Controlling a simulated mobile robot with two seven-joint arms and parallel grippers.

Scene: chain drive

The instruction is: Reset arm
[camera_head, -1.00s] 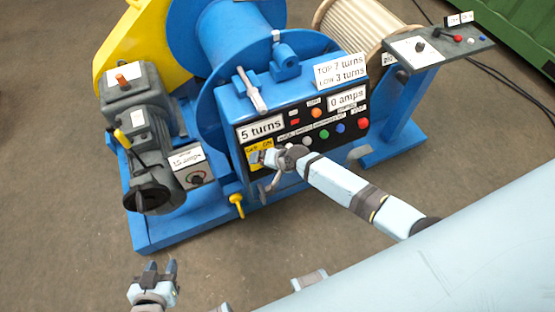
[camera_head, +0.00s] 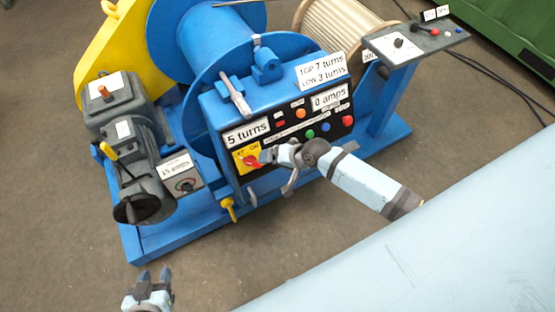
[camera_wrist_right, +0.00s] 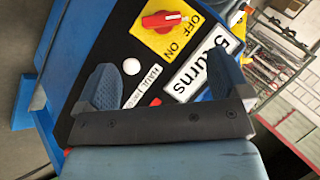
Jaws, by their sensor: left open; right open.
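My right gripper (camera_head: 275,172) is in front of the black control panel (camera_head: 318,118) on the blue winch, beside the yellow switch plate (camera_head: 242,152). Its jaws are open and nothing is between them. In the right wrist view both fingers of the right gripper (camera_wrist_right: 164,84) stand apart, with the panel beyond them. The red rotary switch (camera_wrist_right: 162,20) on the yellow OFF/ON plate shows clear of the fingers; I cannot tell its setting. My left gripper (camera_head: 153,275) is open and empty at the bottom left, over the floor.
The winch has a blue drum (camera_head: 205,38), a yellow guard (camera_head: 102,62) and a grey motor (camera_head: 120,118). A yellow-handled valve (camera_head: 228,207) sticks out low at the front. A grey control stand (camera_head: 412,42) is at the right. The floor in front is clear.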

